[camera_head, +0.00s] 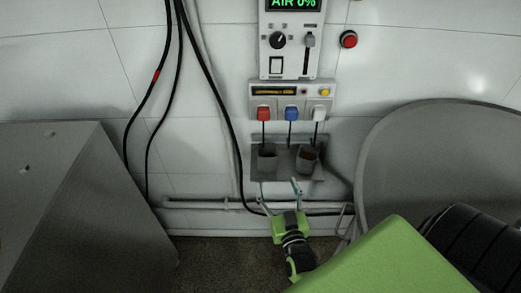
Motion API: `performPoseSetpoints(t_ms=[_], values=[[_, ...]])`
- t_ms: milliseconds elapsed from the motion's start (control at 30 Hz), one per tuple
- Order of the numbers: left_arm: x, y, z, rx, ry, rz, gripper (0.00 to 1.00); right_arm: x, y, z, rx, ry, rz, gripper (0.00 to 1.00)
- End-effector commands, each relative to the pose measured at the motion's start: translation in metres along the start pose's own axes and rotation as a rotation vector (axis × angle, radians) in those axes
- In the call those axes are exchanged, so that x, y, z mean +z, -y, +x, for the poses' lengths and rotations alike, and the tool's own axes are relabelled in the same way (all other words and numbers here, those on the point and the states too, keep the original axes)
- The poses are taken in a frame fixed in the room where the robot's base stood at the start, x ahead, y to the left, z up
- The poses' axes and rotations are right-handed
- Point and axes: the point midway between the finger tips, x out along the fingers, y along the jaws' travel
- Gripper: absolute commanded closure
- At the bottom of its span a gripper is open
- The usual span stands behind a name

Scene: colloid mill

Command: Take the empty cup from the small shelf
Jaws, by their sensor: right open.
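A small grey shelf (287,175) is fixed to the white wall, below a row of coloured switches. Two dark grey cups stand on it. The left cup (267,158) looks plain dark inside, with no contents that I can make out. The right cup (306,160) shows something brownish inside. My right gripper (279,186) is open and empty, with its two thin fingers pointing up and spread apart. Its fingertips appear just below the shelf's front edge, under the cups. I cannot tell the exact depth gap. My left gripper is out of view.
Above the shelf are a switch box (291,90) with red, blue and white plugs or switches, and a control panel (290,50). Black cables (214,95) hang to the left. A grey cabinet (80,210) stands left, a large round grey vessel (440,150) right. A pipe (205,204) runs low.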

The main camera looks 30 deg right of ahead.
Motion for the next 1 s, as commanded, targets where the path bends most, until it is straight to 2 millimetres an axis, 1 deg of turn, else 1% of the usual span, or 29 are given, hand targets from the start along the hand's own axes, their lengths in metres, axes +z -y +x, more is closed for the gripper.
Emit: performPoseSetpoints(t_ms=[33,67,167,300,433,533,667,767,900,1000], values=[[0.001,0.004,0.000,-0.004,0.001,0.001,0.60,-0.006,-0.003,0.002,0.009,-0.013,0.001,0.32],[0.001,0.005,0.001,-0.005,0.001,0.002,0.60,-0.008,-0.004,0.005,0.011,-0.019,0.001,0.32],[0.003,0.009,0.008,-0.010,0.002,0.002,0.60,-0.008,-0.004,0.020,0.012,-0.025,0.001,0.32],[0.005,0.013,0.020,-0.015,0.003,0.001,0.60,-0.007,-0.004,0.049,0.011,-0.025,0.000,0.32],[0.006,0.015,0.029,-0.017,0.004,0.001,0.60,-0.007,-0.004,0.072,0.011,-0.022,0.002,0.32],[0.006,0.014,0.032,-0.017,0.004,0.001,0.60,-0.008,-0.004,0.082,0.010,-0.020,0.001,0.32],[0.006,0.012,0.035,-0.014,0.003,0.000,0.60,-0.008,-0.004,0.089,0.010,-0.018,0.000,0.32],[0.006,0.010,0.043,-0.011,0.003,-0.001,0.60,-0.006,-0.004,0.099,0.010,-0.021,0.000,0.32],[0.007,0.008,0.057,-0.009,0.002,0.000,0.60,-0.003,-0.005,0.119,0.010,-0.020,0.001,0.32],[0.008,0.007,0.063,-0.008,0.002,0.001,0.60,-0.005,-0.004,0.132,0.009,-0.020,0.001,0.32]])
